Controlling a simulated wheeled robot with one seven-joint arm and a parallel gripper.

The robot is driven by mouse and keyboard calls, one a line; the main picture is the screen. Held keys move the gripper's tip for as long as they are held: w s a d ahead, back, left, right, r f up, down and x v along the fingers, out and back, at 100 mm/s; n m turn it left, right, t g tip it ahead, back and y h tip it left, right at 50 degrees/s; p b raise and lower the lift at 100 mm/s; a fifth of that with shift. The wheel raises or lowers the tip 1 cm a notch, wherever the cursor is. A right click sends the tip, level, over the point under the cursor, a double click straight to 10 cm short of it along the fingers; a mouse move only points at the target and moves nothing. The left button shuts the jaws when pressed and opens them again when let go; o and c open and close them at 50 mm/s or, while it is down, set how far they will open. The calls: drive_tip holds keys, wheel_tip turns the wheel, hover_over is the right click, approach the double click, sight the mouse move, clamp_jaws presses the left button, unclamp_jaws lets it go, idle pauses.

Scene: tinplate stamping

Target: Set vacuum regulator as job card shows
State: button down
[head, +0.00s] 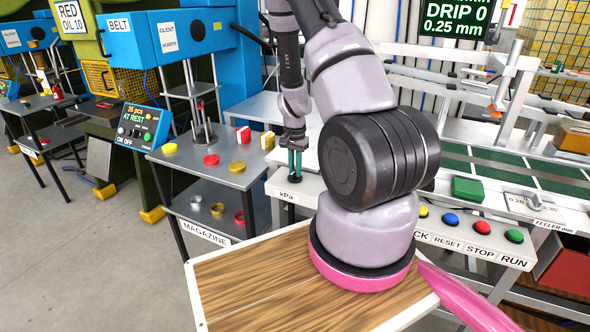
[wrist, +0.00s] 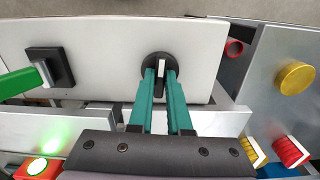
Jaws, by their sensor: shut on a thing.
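The vacuum regulator knob (wrist: 160,66) is a round black dial with a white bar across it, on a pale panel in the wrist view. My gripper (wrist: 160,74) has its two teal fingers on either side of the knob's raised grip, shut on it. I cannot make out a job card or the knob's scale.
A green lever (wrist: 18,83) on a black square mount sits left of the knob in the wrist view. In the head view, coloured buttons (head: 482,227) line the console at right, and a grey magazine table (head: 195,160) with red and yellow tins stands at left.

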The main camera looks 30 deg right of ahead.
drive_tip(key=shift+m, duration=0.3)
drive_tip(key=c, duration=0.9)
unclamp_jaws()
drive_tip(key=shift+o, duration=0.2)
wheel_tip(320, 180, up, 11)
drive_tip(key=shift+f, duration=0.1)
